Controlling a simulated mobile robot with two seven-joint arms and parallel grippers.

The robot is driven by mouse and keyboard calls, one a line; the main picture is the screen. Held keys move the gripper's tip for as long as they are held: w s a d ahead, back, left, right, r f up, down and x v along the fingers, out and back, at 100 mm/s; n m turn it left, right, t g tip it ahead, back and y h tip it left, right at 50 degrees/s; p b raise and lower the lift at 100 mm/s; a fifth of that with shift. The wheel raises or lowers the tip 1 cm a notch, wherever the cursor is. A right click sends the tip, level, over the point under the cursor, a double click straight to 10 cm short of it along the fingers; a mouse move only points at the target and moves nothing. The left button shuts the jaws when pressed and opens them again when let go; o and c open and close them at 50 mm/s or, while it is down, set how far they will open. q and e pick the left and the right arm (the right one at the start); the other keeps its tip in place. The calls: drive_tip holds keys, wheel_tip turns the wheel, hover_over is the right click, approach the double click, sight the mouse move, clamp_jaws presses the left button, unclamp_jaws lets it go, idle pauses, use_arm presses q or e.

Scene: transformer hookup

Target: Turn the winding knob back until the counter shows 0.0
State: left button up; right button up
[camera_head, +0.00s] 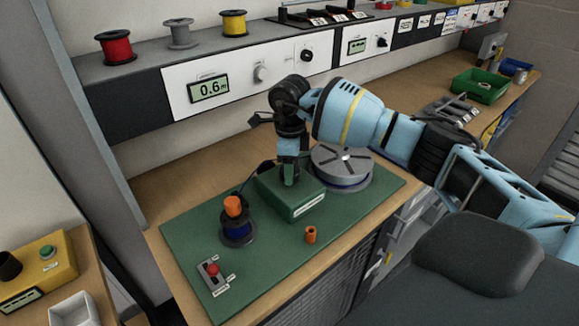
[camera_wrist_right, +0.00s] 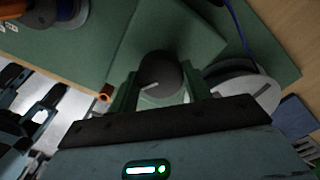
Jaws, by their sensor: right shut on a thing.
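The counter (camera_head: 209,89) on the white wall panel reads 0.6 m. A green box (camera_head: 307,203) stands on the green mat (camera_head: 190,240). My right gripper (camera_head: 289,178) points down onto the top of this box. In the right wrist view the dark round winding knob (camera_wrist_right: 160,76) with a white pointer line sits between the fingers of my right gripper (camera_wrist_right: 160,85), which is shut on it. In the head view the gripper hides the knob. My left gripper is in neither view.
A grey reel (camera_head: 342,160) stands right of the box. An orange cylinder (camera_head: 310,234) and a small red-button unit (camera_head: 213,272) are on the mat. The mat's front is mostly clear.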

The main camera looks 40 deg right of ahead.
drive_tip(key=shift+n, duration=1.2)
drive_tip(key=o, duration=1)
drive_tip(key=shift+r, duration=3.95)
